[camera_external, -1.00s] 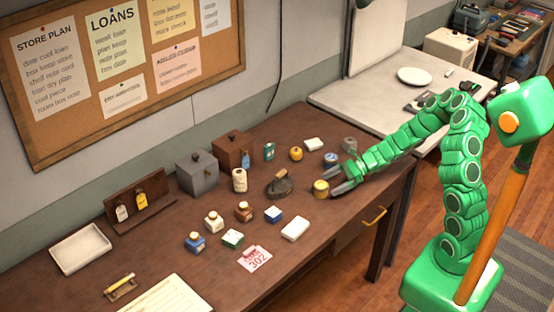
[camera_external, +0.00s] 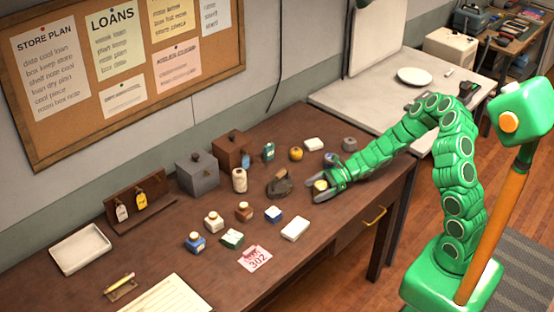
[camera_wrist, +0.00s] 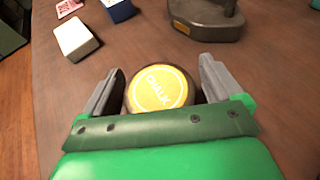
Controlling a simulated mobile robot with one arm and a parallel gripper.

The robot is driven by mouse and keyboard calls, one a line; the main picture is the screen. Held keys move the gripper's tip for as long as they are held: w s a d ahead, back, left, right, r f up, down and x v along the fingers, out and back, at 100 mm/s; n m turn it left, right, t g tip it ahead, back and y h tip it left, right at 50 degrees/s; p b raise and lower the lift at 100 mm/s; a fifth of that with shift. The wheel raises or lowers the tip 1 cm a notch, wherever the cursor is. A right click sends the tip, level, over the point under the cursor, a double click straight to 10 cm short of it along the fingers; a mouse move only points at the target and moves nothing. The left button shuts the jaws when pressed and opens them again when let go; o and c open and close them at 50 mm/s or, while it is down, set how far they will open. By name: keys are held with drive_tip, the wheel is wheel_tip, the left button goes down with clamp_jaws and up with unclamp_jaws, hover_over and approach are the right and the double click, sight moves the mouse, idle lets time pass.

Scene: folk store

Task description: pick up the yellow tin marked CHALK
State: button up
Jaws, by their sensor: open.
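The yellow tin marked CHALK (camera_wrist: 160,89) stands upright on the brown desk, its yellow lid facing up in the wrist view. It also shows in the external view (camera_external: 320,185), partly hidden by my gripper. My gripper (camera_wrist: 158,82) is open, with one grey finger on each side of the tin. A narrow gap seems to show between the tin and each finger. In the external view my green arm reaches in from the right and my gripper (camera_external: 318,188) is low over the desk.
A dark flat iron (camera_external: 279,184) stands just left of the tin; its base (camera_wrist: 207,27) shows ahead in the wrist view. A white box (camera_external: 295,229) lies nearer the front edge. A blue-lidded tin (camera_external: 330,159) and a grey round item (camera_external: 349,144) are behind my gripper.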

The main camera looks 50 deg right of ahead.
drive_tip(key=shift+a, duration=0.1)
drive_tip(key=c, duration=1.1)
